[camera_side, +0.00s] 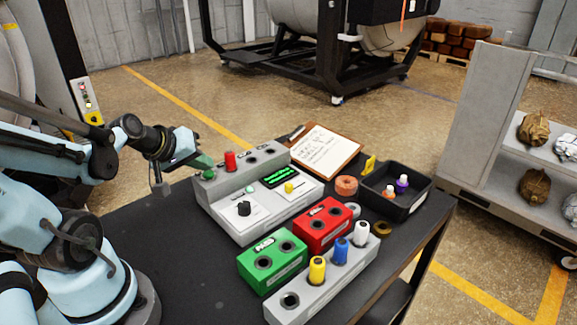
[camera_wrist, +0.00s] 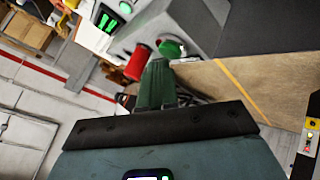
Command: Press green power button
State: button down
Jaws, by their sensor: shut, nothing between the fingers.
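The grey control console (camera_side: 262,205) stands on the dark table. Its green button (camera_side: 209,174) is at the left end of the raised back part, left of a red cylinder-shaped knob (camera_side: 230,160). My gripper (camera_side: 205,163) is just above and behind the green button, its fingers shut and empty. In the wrist view, the shut dark green fingertips (camera_wrist: 158,63) point toward the green button (camera_wrist: 172,48), with the red knob (camera_wrist: 138,63) to its left. The tips overlap the near edge of the button in that view; I cannot tell whether they touch it.
The console also carries a lit green display (camera_side: 282,175), a yellow knob (camera_side: 289,187) and a black dial (camera_side: 244,208). Green (camera_side: 272,262) and red (camera_side: 323,225) blocks stand in front. A clipboard (camera_side: 325,149) and black tray (camera_side: 395,190) lie to the right.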

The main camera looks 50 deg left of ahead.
aim_at(204, 175)
jog(key=shift+f, duration=0.2)
dwell(0.4)
jog(key=shift+f, duration=0.25)
jog(key=shift+r, duration=0.45)
dwell(0.4)
jog(key=shift+r, duration=3)
